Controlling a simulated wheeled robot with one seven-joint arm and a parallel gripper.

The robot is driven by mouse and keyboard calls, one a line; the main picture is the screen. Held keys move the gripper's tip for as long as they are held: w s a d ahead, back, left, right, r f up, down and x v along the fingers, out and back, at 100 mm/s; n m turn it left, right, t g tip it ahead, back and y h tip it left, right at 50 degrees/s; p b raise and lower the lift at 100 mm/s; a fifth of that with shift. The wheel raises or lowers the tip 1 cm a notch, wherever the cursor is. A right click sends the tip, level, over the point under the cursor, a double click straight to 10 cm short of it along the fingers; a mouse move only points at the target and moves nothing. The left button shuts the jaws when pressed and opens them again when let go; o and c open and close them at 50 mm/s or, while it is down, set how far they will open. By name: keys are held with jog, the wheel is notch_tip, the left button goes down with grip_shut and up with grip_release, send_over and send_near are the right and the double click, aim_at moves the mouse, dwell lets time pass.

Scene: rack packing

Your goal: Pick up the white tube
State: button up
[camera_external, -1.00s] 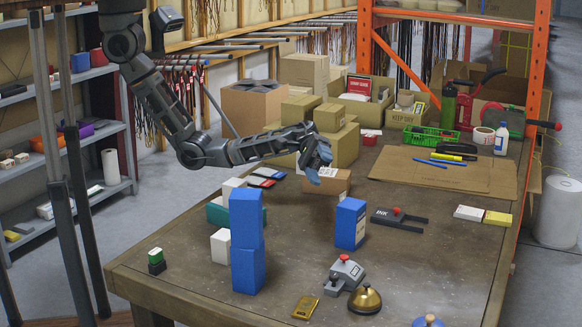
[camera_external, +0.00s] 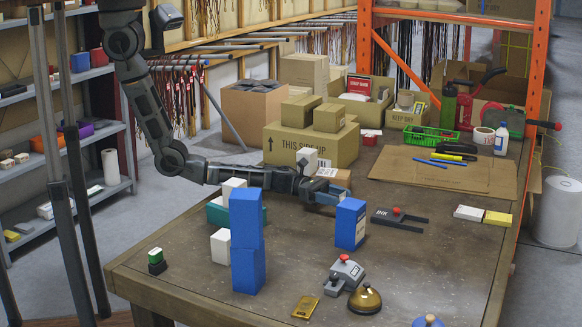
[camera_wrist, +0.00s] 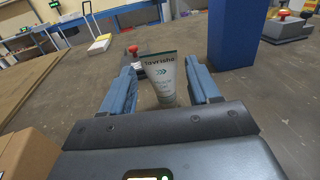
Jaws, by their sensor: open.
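The white tube (camera_wrist: 160,80) stands upright in the wrist view, with dark lettering and a teal arrow mark on its front. Its lower part is hidden behind my gripper's body. My gripper (camera_wrist: 160,70) is open, with one blue finger on each side of the tube and small gaps visible between fingers and tube. In the external view my gripper (camera_external: 326,194) is low over the table, just left of a blue box (camera_external: 350,224). I cannot make out the tube in that view.
The blue box also stands right of the fingers in the wrist view (camera_wrist: 235,35). A cardboard box (camera_wrist: 22,152) is at lower left there. A black red-knobbed device (camera_external: 398,217) lies to the right.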

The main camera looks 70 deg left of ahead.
jog(key=shift+b+x, duration=0.35)
jog(key=shift+x, duration=0.8)
jog(key=c, duration=0.9)
